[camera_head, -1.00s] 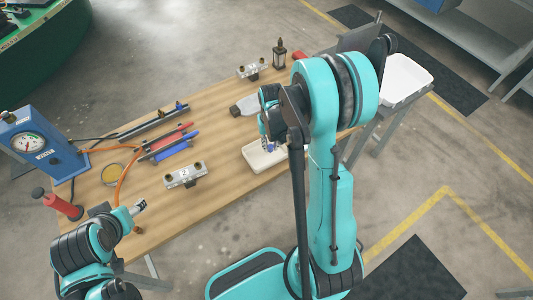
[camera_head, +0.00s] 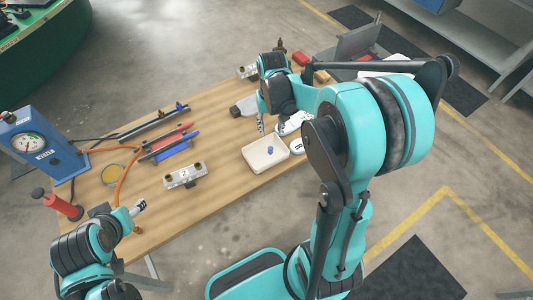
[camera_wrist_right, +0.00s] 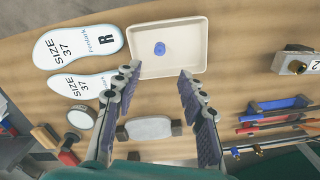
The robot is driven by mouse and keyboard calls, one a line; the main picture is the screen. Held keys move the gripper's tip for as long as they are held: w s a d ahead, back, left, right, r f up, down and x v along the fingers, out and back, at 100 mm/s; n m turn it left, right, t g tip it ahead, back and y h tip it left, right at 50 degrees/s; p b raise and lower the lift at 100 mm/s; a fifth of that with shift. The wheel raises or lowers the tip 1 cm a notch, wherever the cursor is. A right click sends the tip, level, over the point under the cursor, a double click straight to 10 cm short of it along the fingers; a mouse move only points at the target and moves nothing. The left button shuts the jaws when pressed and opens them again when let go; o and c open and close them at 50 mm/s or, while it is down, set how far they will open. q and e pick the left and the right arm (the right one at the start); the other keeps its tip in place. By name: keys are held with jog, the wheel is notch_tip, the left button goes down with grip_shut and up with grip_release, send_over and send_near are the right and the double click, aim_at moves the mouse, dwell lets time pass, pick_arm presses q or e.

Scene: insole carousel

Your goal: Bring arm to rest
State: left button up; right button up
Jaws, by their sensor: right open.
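My right gripper (camera_head: 271,124) is open and empty, above the table just beyond the cream tray (camera_head: 246,152). Its two fingers (camera_wrist_right: 158,82) show spread apart in the right wrist view, with nothing between them. A small blue piece (camera_head: 270,150) lies in the tray, and it also shows in the right wrist view (camera_wrist_right: 160,48), apart from the fingers. My left gripper (camera_head: 139,207) is low over the near left part of the table; its jaw opening is too small to tell.
White insoles marked size 37 (camera_wrist_right: 78,45) lie beside the tray. A metal block (camera_head: 185,175), red and blue tools (camera_head: 172,150) and a blue gauge box (camera_head: 40,145) are on the left. A grey insole-shaped piece (camera_wrist_right: 148,129) lies beyond the tray.

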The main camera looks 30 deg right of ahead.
jog(key=shift+r, duration=0.7)
jog(key=s+a+r+n+t+b, duration=0.1)
jog(key=s+a+n+t+b, duration=0.2)
jog(key=s+a, duration=0.7)
jog(key=shift+s+a+r+t+b, duration=0.15)
jog(key=shift+s+a+t+b, duration=0.25)
jog(key=shift+t+b, duration=1.35)
jog(key=shift+s+d+t+p, duration=0.1)
jog(key=shift+t+p, duration=0.25)
